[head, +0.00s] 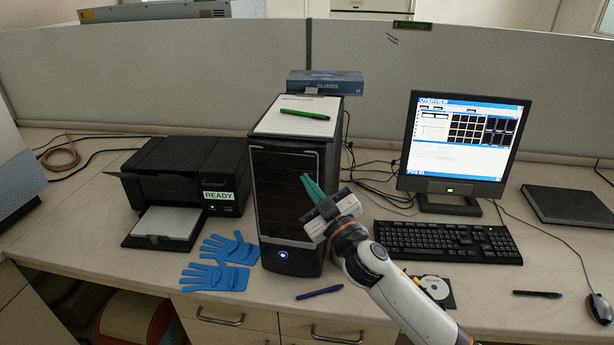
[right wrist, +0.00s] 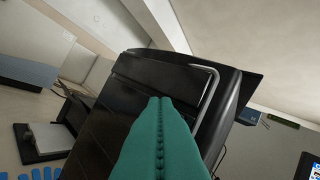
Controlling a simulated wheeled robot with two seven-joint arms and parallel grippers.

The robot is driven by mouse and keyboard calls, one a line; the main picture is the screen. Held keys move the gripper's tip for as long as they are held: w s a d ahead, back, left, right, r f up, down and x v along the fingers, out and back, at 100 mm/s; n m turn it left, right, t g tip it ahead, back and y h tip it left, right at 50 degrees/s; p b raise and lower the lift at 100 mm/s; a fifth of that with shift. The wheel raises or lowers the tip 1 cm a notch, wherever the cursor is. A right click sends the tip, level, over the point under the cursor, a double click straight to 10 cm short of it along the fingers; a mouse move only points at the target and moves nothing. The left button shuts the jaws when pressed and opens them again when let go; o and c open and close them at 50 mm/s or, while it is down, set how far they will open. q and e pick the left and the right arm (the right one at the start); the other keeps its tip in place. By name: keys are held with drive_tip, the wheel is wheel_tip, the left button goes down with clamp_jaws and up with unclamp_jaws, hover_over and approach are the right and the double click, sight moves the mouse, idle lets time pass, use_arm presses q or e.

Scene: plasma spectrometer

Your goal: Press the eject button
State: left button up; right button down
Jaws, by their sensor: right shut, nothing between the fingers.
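A black computer tower (head: 283,190) stands upright on the desk, with a round blue-lit button (head: 283,254) low on its front. The eject button itself is too small to make out. My right gripper (head: 306,178) has green fingers, closed together and empty, in front of the tower's upper right front. In the right wrist view the shut fingers (right wrist: 158,102) point at the dark front panel of the tower (right wrist: 150,80). I cannot tell whether the fingertips touch the panel. My left gripper is not in view.
A printer (head: 185,175) stands left of the tower, with blue gloves (head: 220,262) in front. A blue pen (head: 319,292) lies near the front edge. A monitor (head: 463,145), keyboard (head: 447,242) and disc (head: 434,288) are to the right. A clipboard (head: 290,116) lies on the tower.

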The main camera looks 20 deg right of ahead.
drive_tip(key=shift+w+d, duration=0.1)
drive_tip(key=shift+w, duration=0.05)
idle(0.5)
drive_tip(key=shift+s+a, duration=0.5)
drive_tip(key=shift+s, duration=0.2)
drive_tip(key=s+a, duration=0.1)
drive_tip(key=s, duration=0.1)
drive_tip(key=s+a, duration=0.2)
idle(0.8)
